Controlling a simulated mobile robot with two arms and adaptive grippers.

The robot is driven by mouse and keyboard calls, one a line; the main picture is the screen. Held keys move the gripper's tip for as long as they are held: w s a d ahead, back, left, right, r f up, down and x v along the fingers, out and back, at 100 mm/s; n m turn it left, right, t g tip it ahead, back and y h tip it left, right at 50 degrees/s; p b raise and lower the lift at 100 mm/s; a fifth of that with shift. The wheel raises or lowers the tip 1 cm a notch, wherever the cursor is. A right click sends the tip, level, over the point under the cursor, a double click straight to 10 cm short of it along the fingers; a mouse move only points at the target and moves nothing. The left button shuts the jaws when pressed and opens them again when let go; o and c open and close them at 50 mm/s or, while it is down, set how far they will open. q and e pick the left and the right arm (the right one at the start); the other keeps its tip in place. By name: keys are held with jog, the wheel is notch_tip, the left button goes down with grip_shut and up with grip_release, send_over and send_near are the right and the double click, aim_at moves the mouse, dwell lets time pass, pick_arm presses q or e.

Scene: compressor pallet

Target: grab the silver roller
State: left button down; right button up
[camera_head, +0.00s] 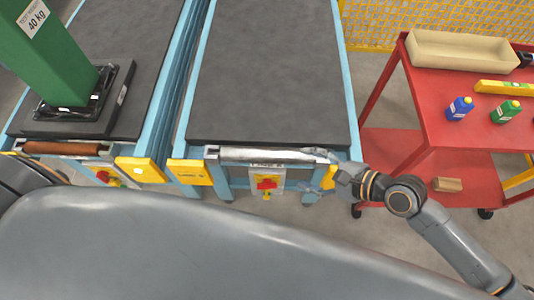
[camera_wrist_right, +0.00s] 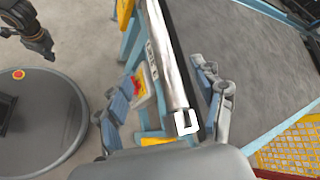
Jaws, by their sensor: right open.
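The silver roller (camera_head: 265,155) lies horizontally at the front end of the middle conveyor; in the right wrist view it is a shiny bar (camera_wrist_right: 168,50) with a white bracket at its near end. My right gripper (camera_head: 318,171) is at the roller's right end in the head view. In the right wrist view its two fingers (camera_wrist_right: 165,80) are spread, one on each side of the roller near the bracket. They do not appear closed on it. My left gripper cannot be made out.
A brown roller (camera_head: 62,148) is on the left conveyor, below a green column (camera_head: 52,50). A red switch (camera_head: 266,183) sits under the silver roller. Yellow brackets (camera_head: 190,172) flank it. A red cart (camera_head: 450,125) with bottles stands at right.

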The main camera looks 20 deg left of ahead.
jog(key=m, duration=0.2)
send_near(271, 158)
jog(key=x, duration=0.5)
jog(key=shift+w+d+r+p, duration=0.1)
jog(key=shift+w+p, duration=0.1)
jog(key=shift+p, duration=0.1)
jog(key=shift+s+x, duration=0.2)
jog(key=shift+x, duration=2.55)
jog(key=shift+d, duration=0.1)
jog(key=shift+c, duration=0.4)
grip_shut()
